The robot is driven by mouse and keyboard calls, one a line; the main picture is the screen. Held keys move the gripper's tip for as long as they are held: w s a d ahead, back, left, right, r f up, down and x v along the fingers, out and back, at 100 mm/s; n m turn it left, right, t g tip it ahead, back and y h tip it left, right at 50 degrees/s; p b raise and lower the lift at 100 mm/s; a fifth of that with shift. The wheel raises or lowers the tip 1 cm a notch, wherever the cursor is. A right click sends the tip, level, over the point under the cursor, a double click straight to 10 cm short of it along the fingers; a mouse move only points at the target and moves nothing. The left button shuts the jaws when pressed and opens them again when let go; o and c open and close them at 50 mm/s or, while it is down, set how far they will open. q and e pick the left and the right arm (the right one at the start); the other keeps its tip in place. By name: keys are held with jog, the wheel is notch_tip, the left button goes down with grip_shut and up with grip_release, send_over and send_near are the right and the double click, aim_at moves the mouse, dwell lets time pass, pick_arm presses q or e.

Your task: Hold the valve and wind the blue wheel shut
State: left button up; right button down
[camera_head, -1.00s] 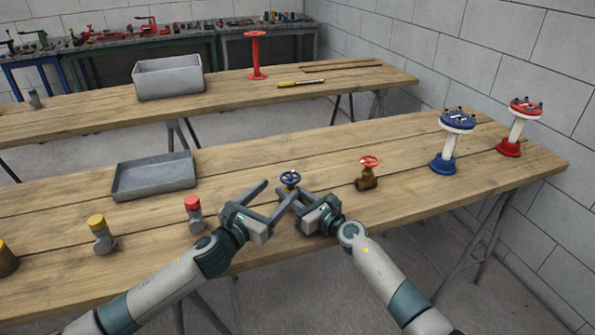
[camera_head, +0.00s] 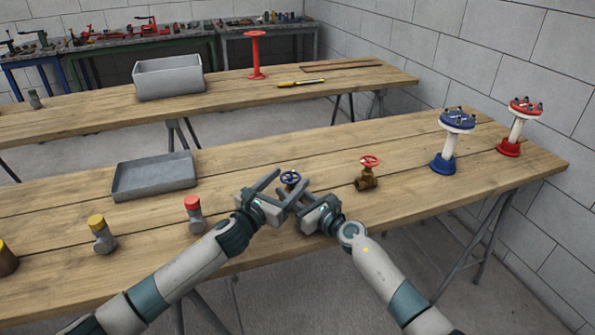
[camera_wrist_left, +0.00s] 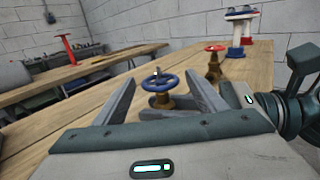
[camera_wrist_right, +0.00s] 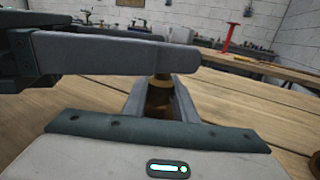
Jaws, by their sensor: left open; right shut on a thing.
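The blue wheel (camera_head: 290,178) tops a brass valve on the near table. In the left wrist view the blue wheel (camera_wrist_left: 160,82) stands between the fingers of my left gripper (camera_wrist_left: 163,98), which are open on either side of it. In the head view my left gripper (camera_head: 272,190) reaches in from the left. My right gripper (camera_head: 297,197) is shut on the brass valve body (camera_wrist_right: 158,98), below the wheel. In the right wrist view a left gripper finger (camera_wrist_right: 110,50) crosses in front and hides the blue wheel.
A brass valve with a red wheel (camera_head: 367,174) stands to the right. Blue (camera_head: 443,160) and red (camera_head: 510,146) flanged stands are further right. A red-capped fitting (camera_head: 195,215) and a yellow-capped one (camera_head: 102,234) stand left. A grey tray (camera_head: 153,188) lies behind them.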

aim_at(296, 172)
pick_arm(q)
jog(key=shift+x, duration=2.85)
jog(key=c, duration=1.1)
